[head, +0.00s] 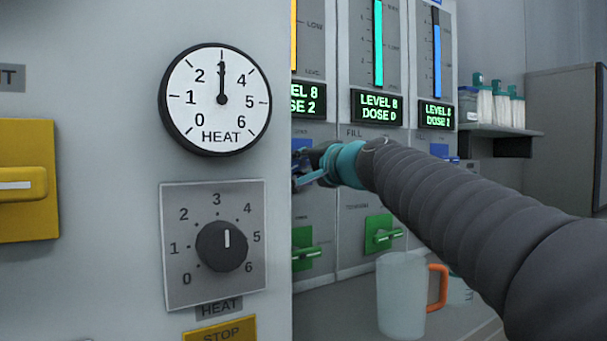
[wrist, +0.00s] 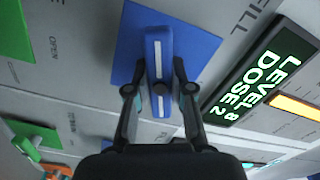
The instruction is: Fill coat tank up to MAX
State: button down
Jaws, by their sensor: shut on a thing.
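My gripper (wrist: 160,88) is shut on a blue handle (wrist: 158,45) with a white stripe, on a blue plate (wrist: 198,52) near the word FILL. Beside it a display (wrist: 262,72) reads LEVEL 8, DOSE 2, with an orange gauge bar (wrist: 297,106) next to it. In the head view my gripper (head: 303,168) is at the left tank panel, partly hidden by the heat panel's edge. That tank's display (head: 312,101) and yellow gauge bar (head: 293,35) are partly cut off. I cannot read which tank is coat, nor see a MAX mark clearly.
The heat panel (head: 120,250) stands close at left, with a dial (head: 221,99) and knob (head: 222,245). The middle tank has a teal gauge (head: 378,42) and green valve (head: 381,234); the right has a blue gauge (head: 437,55). An orange-handled jug (head: 402,295) stands below my arm.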

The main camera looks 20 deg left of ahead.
jog(key=shift+n+b, duration=0.6)
jog(key=shift+n, duration=0.3)
jog(key=c, duration=1)
grip_release()
jog(key=shift+a, duration=0.15)
jog(key=shift+d, duration=0.2)
jog(key=v, duration=1.1)
jog(key=shift+s+d, duration=0.25)
jog(key=shift+s, duration=0.1)
